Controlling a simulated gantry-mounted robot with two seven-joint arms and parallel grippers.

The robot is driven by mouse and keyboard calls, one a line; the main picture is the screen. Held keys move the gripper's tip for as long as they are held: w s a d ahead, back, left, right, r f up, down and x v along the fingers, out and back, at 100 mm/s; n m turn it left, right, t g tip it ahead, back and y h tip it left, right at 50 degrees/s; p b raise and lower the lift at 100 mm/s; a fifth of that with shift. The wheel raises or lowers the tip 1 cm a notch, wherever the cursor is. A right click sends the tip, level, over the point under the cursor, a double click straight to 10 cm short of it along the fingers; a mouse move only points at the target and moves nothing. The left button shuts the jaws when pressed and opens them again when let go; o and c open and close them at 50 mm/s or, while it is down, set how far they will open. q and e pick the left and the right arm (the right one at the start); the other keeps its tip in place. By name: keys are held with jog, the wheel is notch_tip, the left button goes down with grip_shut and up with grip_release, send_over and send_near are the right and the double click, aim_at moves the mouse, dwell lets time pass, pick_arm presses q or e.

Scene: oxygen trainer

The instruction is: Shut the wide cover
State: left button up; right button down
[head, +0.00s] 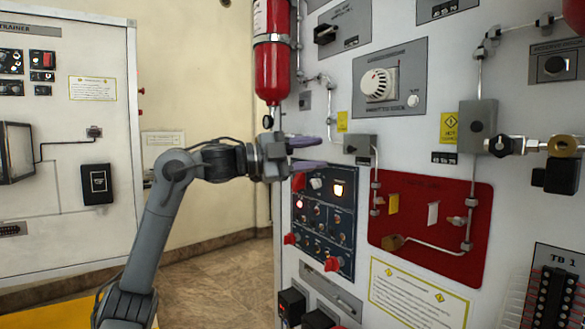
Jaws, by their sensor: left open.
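My left gripper (312,154) is open and empty, pointing right at the tall panel, above the dark blue switch panel (323,229). Its two fingers are spread one above the other. The blue panel has knobs, a lit amber lamp (338,190) and a lit red lamp (299,204). Red covers or caps stick out from it at the lower left (291,239) and lower right (334,264). Another red piece (299,181) shows just below the gripper at the upper left. I cannot tell which one is the wide cover, or whether it is up or down. My right gripper is not in view.
A red cylinder (275,72) hangs just above my left wrist. A grey box (360,148) with piping and a red plate (420,215) lie to the gripper's right. Black boxes (291,305) stick out below the blue panel. Open floor (215,290) lies between the two cabinets.

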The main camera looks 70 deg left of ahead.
pick_arm(q)
jog(key=s, duration=0.3)
jog(key=s+b, duration=0.1)
jog(key=shift+s+a+f, duration=0.15)
jog(key=shift+s+a, duration=0.1)
jog(key=shift+a, duration=0.1)
